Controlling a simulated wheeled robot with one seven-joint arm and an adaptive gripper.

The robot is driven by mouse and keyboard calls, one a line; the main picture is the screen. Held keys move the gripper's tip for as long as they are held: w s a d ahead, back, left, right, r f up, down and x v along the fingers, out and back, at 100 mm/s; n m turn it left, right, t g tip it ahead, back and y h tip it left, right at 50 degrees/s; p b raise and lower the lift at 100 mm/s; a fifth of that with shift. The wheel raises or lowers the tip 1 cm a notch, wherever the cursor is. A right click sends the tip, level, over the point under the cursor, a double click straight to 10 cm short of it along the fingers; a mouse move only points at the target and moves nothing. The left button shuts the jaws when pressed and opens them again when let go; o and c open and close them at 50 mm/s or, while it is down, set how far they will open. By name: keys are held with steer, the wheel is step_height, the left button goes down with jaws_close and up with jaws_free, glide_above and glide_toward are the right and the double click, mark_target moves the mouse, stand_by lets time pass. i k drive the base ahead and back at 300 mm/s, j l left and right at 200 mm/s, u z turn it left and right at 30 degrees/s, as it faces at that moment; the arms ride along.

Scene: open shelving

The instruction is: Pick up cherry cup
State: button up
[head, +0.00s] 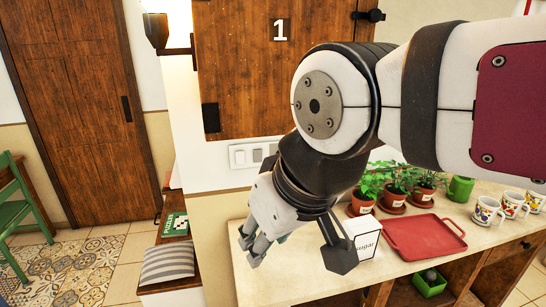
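Three patterned cups stand in a row at the right end of the counter: a left cup (486,210), a middle cup (512,204) and a right cup (534,201). They are upright and carry small coloured prints. The prints are too small to tell which cup has cherries. My gripper (256,247) hangs over the left end of the counter, pointing down, far to the left of the cups.
A red tray (424,237) lies on the counter (300,281) left of the cups. Behind it are several potted plants (394,197) and a green container (460,188). A sugar box (363,236) stands near my gripper. Shelves below hold a green crate (430,286). A green chair (20,200) stands far left.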

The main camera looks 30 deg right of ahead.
mark_target(512, 202)
steer(key=z, duration=2.5)
steer(key=i+l+u, duration=0.25)
steer(key=i+l, duration=0.2)
steer(key=i+l+u, duration=0.2)
steer(key=i+l, duration=0.3)
steer(key=i+l+u, duration=0.25)
steer(key=i+l, duration=0.2)
steer(key=l, duration=0.3)
